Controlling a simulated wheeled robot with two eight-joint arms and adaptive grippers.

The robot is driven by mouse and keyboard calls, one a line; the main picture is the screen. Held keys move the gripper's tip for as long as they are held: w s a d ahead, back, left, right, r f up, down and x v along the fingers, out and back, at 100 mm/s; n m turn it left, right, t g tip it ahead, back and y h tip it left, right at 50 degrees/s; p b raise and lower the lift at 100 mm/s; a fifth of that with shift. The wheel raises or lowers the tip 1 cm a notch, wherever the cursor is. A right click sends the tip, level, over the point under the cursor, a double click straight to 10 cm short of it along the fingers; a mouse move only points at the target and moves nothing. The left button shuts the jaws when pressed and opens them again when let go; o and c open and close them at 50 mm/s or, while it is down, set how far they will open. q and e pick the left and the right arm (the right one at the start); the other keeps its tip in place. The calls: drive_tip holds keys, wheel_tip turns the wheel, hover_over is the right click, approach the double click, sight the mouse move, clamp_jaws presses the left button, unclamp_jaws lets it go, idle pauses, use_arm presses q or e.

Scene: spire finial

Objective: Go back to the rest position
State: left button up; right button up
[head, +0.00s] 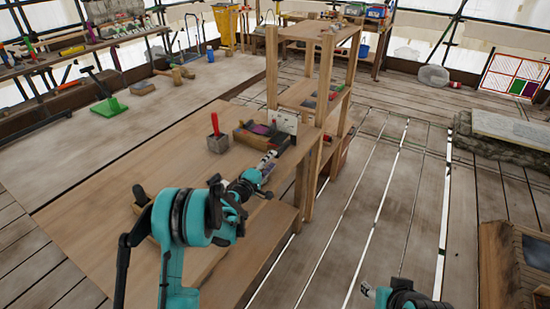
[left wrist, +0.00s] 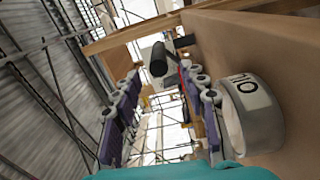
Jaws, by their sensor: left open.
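My left arm reaches over the wooden workbench (head: 110,215) in the head view. Its gripper (head: 268,162) is above the bench's right part, just in front of a dark box of tools (head: 258,138). In the left wrist view the two purple-padded fingers of the left gripper (left wrist: 160,105) stand apart with nothing between them. My right gripper (head: 368,290) shows only as a small tip at the bottom edge of the head view; its jaws are too small to read.
A small block with a red handle (head: 215,140) stands left of the tool box. A wooden shelf frame (head: 325,85) rises at the bench's right end. A white ring-shaped thing (left wrist: 252,110) is close to the left gripper's right finger. Plank floor (head: 395,190) lies open to the right.

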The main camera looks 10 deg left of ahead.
use_arm(q)
drive_tip(key=shift+s, duration=0.1)
idle(0.3)
drive_tip(key=s+d+r+m+g, duration=0.3)
drive_tip(key=s+r+m, duration=0.15)
drive_tip(key=s, duration=0.55)
drive_tip(key=s+d+r+m+g, duration=0.35)
drive_tip(key=s+r, duration=0.25)
drive_tip(key=s, duration=0.3)
drive_tip(key=s+a+f+m+g+y, duration=0.1)
drive_tip(key=s+a+f+y, duration=0.1)
drive_tip(key=s, duration=0.6)
drive_tip(key=s+a+f+m+g+y, duration=0.1)
drive_tip(key=s+a+f+m+y, duration=0.1)
drive_tip(key=s, duration=0.7)
drive_tip(key=s+a+f+m+g+y, duration=0.1)
drive_tip(key=s+a+f+m+y, duration=0.1)
drive_tip(key=s, duration=0.7)
drive_tip(key=shift+s+a+f, duration=0.15)
drive_tip(key=shift+a+f, duration=0.3)
drive_tip(key=shift+a, duration=0.1)
